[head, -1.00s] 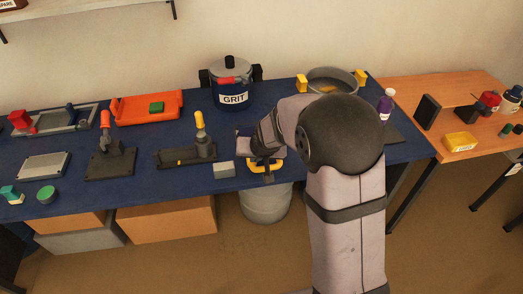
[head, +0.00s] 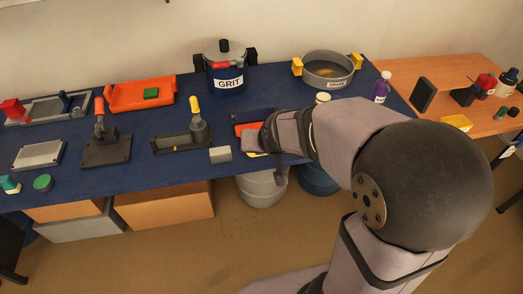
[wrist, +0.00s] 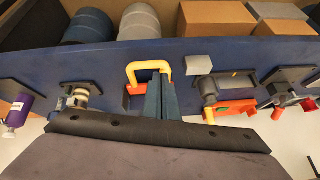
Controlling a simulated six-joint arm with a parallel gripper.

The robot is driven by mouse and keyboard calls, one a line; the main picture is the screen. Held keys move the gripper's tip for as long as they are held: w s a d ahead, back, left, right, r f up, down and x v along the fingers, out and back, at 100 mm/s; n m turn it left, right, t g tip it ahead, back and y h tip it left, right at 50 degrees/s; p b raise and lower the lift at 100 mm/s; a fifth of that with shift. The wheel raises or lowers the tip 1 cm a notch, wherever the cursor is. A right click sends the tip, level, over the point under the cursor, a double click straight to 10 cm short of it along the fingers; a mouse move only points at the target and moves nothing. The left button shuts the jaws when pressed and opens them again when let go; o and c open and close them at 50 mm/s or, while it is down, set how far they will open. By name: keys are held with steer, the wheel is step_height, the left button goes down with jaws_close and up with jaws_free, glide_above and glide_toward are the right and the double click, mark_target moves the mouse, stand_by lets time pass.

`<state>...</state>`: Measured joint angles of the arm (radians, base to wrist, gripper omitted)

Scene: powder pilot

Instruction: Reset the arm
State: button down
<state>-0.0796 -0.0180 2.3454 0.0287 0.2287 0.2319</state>
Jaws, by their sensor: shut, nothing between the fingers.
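My gripper (wrist: 160,97) is shut and empty, its two dark fingers together in the wrist view. It is above the front part of the blue bench (head: 80,190). A yellow handle (wrist: 148,66) stands close beside the fingertips, with an orange part (wrist: 136,89) next to it. In the head view, my forearm and wrist reach in from the right. They partly hide the orange part (head: 249,128) and the yellow handle. I cannot tell whether the fingers touch the handle.
A GRIT pot (head: 227,82) and a round sieve (head: 328,71) stand at the back. A purple bottle (head: 382,88) is on the right. An orange tray (head: 140,94) is further left.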

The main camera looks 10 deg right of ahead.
steer(key=shift+s, duration=0.2)
stand_by(0.5)
steer(key=s+f+n+g, duration=0.2)
steer(key=s+f+g, duration=0.3)
steer(key=s, duration=0.6)
steer(key=s+d+r+g+p, duration=0.1)
steer(key=s+d+r+p, duration=0.2)
steer(key=s, duration=0.4)
steer(key=shift+s+d+g+h+p, duration=0.2)
steer(key=shift+s+g+h+p, duration=0.15)
steer(key=shift+p, duration=0.5)
